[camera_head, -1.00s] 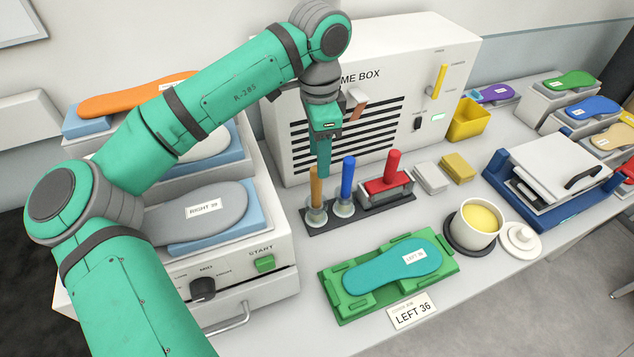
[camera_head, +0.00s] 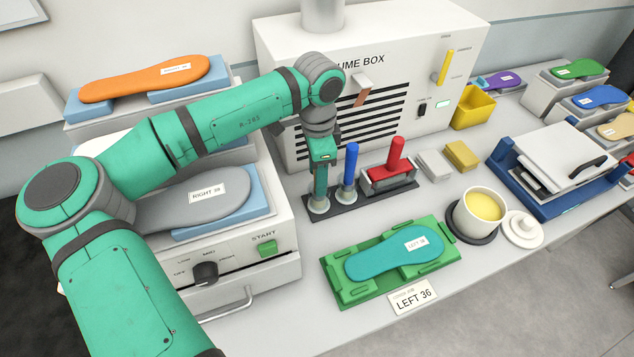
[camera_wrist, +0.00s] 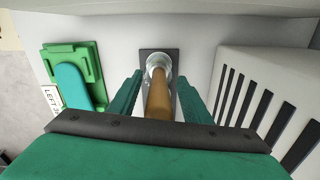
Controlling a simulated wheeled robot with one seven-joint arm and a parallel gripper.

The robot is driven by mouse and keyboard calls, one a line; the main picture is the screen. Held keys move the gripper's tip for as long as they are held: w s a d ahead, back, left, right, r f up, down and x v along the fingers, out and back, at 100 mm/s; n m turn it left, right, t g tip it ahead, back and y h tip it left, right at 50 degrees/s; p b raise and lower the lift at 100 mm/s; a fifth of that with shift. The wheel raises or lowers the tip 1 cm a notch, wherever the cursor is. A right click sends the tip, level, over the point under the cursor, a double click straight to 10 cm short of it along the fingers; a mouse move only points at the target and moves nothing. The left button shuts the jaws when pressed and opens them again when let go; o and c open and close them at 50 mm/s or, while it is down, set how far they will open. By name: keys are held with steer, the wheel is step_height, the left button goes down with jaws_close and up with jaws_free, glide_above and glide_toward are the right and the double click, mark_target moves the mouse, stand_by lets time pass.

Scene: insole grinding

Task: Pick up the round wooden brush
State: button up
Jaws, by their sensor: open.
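The round wooden brush (camera_wrist: 158,97) stands upright in a holder on the dark tray (camera_head: 333,207). In the wrist view its brown handle is between the two green fingers of my gripper (camera_wrist: 156,98), which are open around it, with a gap visible on each side. In the head view my gripper (camera_head: 320,185) points down over the left end of the tray. It hides most of the brush there; the pale round base (camera_head: 318,205) shows below the fingers.
A blue-handled tool (camera_head: 350,165) stands close to the right of my gripper, then a red-handled one (camera_head: 396,158). The fume box (camera_head: 380,70) rises behind. The green jig (camera_head: 350,292) with a teal insole lies in front. An oven-like unit (camera_head: 285,255) is at left.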

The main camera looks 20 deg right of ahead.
steer(key=shift+s+d+f, duration=0.1)
steer(key=c, duration=1.1)
steer(key=shift+o, duration=0.2)
step_height(320, 180, up, 10)
steer(key=shift+r, duration=0.1)
